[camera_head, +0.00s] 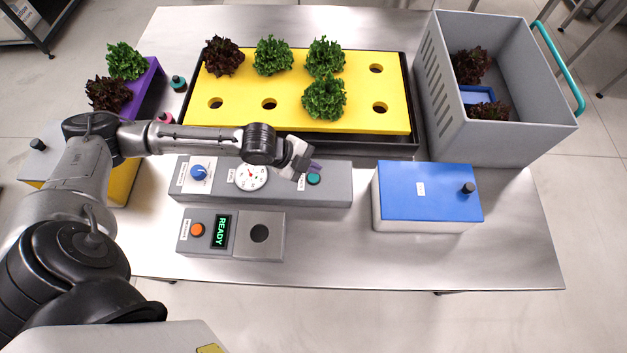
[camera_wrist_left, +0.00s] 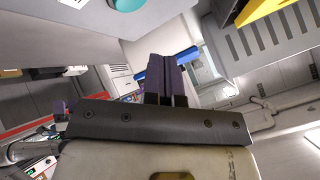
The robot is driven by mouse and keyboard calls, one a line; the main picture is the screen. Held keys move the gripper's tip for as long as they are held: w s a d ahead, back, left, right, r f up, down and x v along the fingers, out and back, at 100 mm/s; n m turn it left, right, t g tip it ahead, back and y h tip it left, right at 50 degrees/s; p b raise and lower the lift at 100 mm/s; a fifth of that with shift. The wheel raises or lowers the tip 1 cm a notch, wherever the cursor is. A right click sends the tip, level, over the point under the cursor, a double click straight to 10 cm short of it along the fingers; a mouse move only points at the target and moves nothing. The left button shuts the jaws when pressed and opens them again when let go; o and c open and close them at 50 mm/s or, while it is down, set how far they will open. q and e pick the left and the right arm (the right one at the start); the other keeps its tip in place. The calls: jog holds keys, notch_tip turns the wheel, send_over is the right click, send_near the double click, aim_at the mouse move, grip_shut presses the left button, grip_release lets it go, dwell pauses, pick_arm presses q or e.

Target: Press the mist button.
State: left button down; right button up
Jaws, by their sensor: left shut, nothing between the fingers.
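The grey control panel (camera_head: 331,190) carries a blue knob, a round dial and a teal button (camera_head: 313,180) with a small white label at its right end. I take the teal button for the mist button; the label is too small to read surely. My left gripper (camera_head: 315,167) is shut and empty, its purple fingertips just behind and above the teal button in the head view. I see no clear contact. In the left wrist view the shut purple fingers (camera_wrist_left: 165,72) point away, and the teal button (camera_wrist_left: 127,4) shows at the top edge. My right gripper is not in view.
A yellow lettuce board (camera_head: 330,108) in a black tray lies behind the panel. In front stands a grey box (camera_head: 275,248) with an orange button and a "READY" display. A blue-lidded box (camera_head: 410,190) and a grey crate (camera_head: 540,135) stand right. The table's front right is clear.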

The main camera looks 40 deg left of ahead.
aim_at(313, 179)
pick_arm(q)
jog(key=shift+f+b, duration=0.4)
jog(key=shift+f, duration=1.2)
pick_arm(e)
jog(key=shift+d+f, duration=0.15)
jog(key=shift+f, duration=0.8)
pick_arm(q)
jog(key=shift+f, duration=0.4)
